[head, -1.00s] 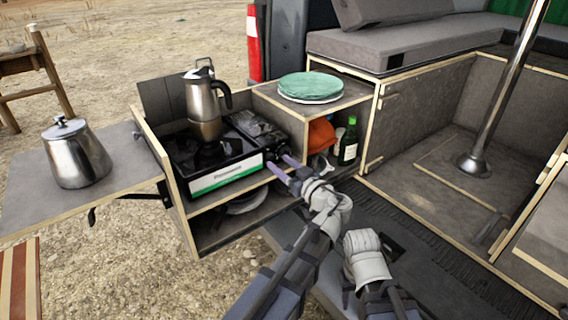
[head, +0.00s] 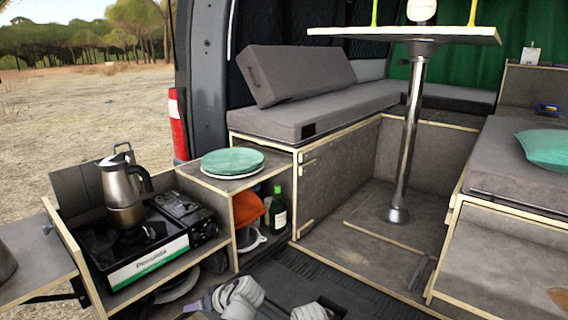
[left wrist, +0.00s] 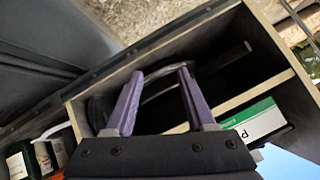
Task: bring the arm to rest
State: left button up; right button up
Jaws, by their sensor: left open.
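My left gripper (head: 200,304) is at the bottom edge of the head view, low in front of the stove cabinet, and mostly cut off. In the left wrist view its two purple fingers (left wrist: 158,74) stand apart with nothing between them. Behind them is the cabinet's open lower compartment, with a dark pan-like shape inside. A grey part of my right arm (head: 315,312) shows at the bottom edge; its jaws are out of sight.
The stove (head: 150,240) carries a moka pot (head: 124,190). Green plates (head: 232,162) lie on the cabinet top, with a bottle (head: 277,208) below. A table post (head: 408,140) stands on the van floor (head: 385,235). A kettle (head: 5,262) is cut off at left.

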pick_arm(q)
jog(key=s+d+f+m+g+h, duration=0.4)
jog(key=s+d+f+m+h, duration=0.25)
jog(key=s+f+h, duration=0.2)
jog(key=s+d+r+m+p, duration=0.2)
jog(key=d+r+p, duration=0.4)
jog(key=r+p, duration=0.5)
jog(key=s+d+r+m+p, duration=0.2)
jog(key=s+d+r+p, duration=0.2)
jog(key=r+p, duration=0.8)
jog(key=shift+d+r+g+y, duration=0.3)
jog(key=shift+d+r+y, duration=0.1)
jog(key=shift+d, duration=0.8)
jog(key=shift+s, duration=0.1)
